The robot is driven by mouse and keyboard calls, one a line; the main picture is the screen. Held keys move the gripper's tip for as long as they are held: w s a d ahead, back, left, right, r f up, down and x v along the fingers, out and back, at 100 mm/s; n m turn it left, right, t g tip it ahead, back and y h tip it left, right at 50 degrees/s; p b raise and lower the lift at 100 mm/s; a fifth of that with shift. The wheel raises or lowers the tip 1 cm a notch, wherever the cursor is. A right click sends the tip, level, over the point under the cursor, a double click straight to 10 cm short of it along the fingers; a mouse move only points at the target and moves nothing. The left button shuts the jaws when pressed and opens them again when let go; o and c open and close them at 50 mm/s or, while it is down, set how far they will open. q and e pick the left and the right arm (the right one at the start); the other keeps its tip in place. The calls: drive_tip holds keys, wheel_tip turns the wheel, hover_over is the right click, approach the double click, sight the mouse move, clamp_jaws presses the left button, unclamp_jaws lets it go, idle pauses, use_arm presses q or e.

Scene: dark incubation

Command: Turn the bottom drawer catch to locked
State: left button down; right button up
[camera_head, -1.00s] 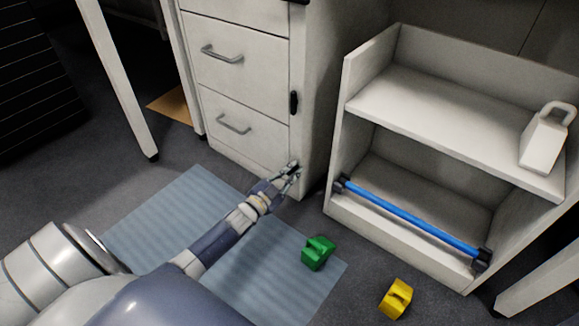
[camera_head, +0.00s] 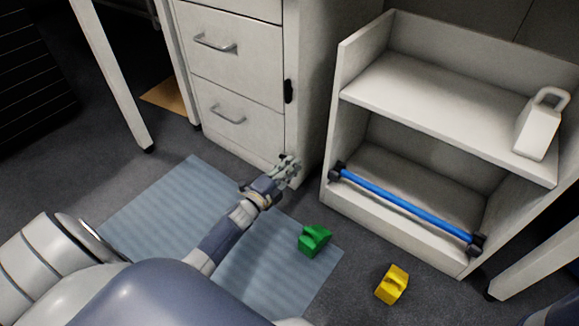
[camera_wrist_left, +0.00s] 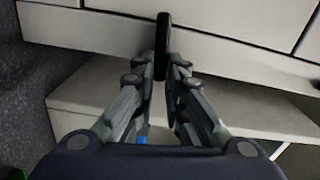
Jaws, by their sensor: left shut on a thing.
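The white drawer cabinet (camera_head: 240,68) has a bottom drawer (camera_head: 238,117) with a metal handle, and it appears closed. My left gripper (camera_head: 288,168) is at the lower right corner of the cabinet front and hides the bottom catch in the head view. In the left wrist view the bottom catch (camera_wrist_left: 163,42) is a dark, narrow bar. My left gripper (camera_wrist_left: 166,72) is shut on it, with a finger on each side. The bar lies across the long seam of the cabinet front there. My right gripper is not in view.
Another dark catch (camera_head: 289,91) stands upright higher on the cabinet edge. A white shelf unit (camera_head: 440,110) with a blue bar (camera_head: 405,205) is close on the right. A green block (camera_head: 314,240) lies on the blue mat (camera_head: 165,215); a yellow block (camera_head: 392,285) lies on the floor.

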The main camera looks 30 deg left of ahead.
use_arm(q)
drive_tip(key=shift+f+m, duration=0.2)
drive_tip(key=shift+m, duration=0.7)
drive_tip(key=c, duration=1.6)
unclamp_jaws()
drive_tip(key=shift+c, duration=0.2)
drive_tip(key=shift+r, duration=0.1)
wheel_tip(320, 180, up, 10)
